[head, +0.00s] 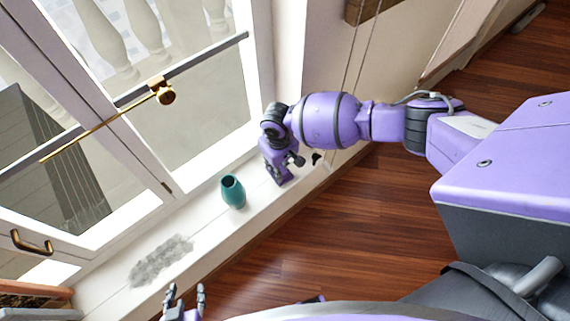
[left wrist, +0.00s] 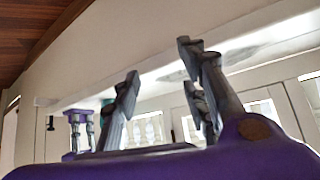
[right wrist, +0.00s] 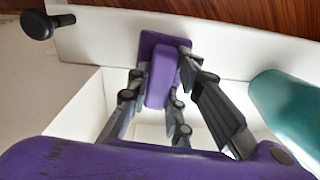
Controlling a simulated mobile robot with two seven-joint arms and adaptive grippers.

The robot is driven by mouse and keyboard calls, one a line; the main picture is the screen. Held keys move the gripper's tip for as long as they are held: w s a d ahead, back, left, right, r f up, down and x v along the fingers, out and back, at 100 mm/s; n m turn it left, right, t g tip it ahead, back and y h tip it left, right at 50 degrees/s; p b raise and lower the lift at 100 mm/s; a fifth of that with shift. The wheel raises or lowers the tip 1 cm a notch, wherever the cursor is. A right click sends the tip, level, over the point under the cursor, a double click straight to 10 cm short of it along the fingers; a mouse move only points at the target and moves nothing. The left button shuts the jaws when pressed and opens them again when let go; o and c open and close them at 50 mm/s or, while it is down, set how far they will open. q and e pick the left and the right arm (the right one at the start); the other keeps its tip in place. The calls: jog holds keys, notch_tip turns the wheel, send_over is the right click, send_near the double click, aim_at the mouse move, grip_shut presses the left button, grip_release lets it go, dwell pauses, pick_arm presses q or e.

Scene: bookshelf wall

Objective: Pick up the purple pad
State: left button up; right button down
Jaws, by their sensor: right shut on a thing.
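The purple pad (right wrist: 161,84) shows in the right wrist view as a purple block between the fingers of my right gripper (right wrist: 160,78). The gripper is shut on it, over the white sill. In the head view my right gripper (head: 280,172) is at the sill, beside the teal vase; I cannot pick out the pad there. My left gripper (head: 186,298) is at the bottom edge of the head view, fingers apart and empty, away from the pad. Its spread fingers (left wrist: 165,85) also show in the left wrist view.
A teal vase (head: 233,191) stands upright on the white sill (head: 205,222), close to my right gripper; it also shows in the right wrist view (right wrist: 283,112). A grey fuzzy patch (head: 160,260) lies further left on the sill. Glazed doors stand behind. The wooden floor (head: 330,235) is clear.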

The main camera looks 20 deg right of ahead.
jog(key=shift+w+r, duration=0.1)
jog(key=shift+r, duration=0.4)
jog(key=r, duration=0.3)
jog(key=shift+s+a+p, duration=0.15)
jog(key=shift+s+p, duration=0.1)
jog(key=shift+p, duration=0.05)
pick_arm(q)
jog(key=r, duration=0.1)
jog(key=p, duration=0.1)
jog(key=r+p, duration=0.1)
jog(key=shift+w+d+r, duration=0.25)
jog(key=shift+w+r, duration=0.05)
jog(key=shift+w, duration=0.1)
pick_arm(e)
jog(key=s+a+r, duration=0.3)
jog(key=s+r, duration=0.6)
jog(key=s, duration=0.4)
jog(key=shift+a, duration=0.4)
